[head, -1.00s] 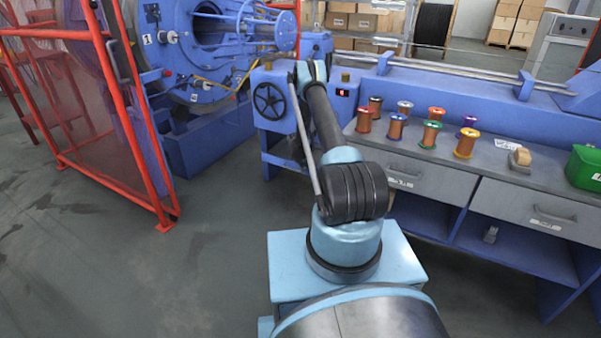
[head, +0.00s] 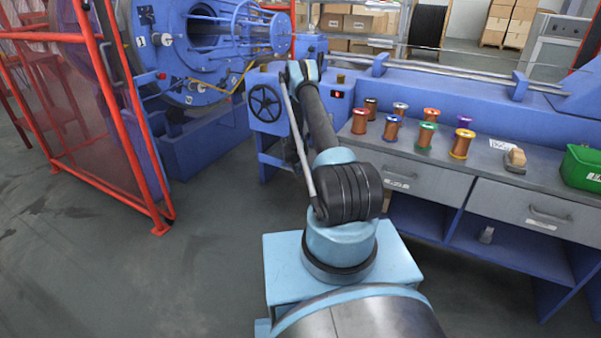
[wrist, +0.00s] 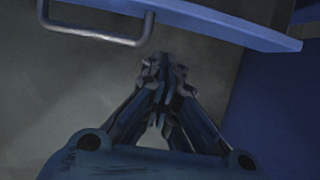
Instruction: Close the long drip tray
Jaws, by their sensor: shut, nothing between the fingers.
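In the wrist view a blue panel (wrist: 225,22) with a bent metal handle (wrist: 98,33) crosses the top; it looks like the front of the long drip tray. My gripper (wrist: 163,62) is shut and empty, with its fingertips just below that panel in the picture and to the right of the handle. I cannot tell whether they touch it. In the head view my arm runs toward the blue machine, and my gripper and the tray are hidden. How far the tray stands out cannot be told.
A blue wall or leg (wrist: 275,105) stands close on the right in the wrist view. In the head view a red guard frame (head: 130,120) is at left, and a bench with drawers (head: 515,208) and several spools is at right. Grey floor (head: 215,240) is open between them.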

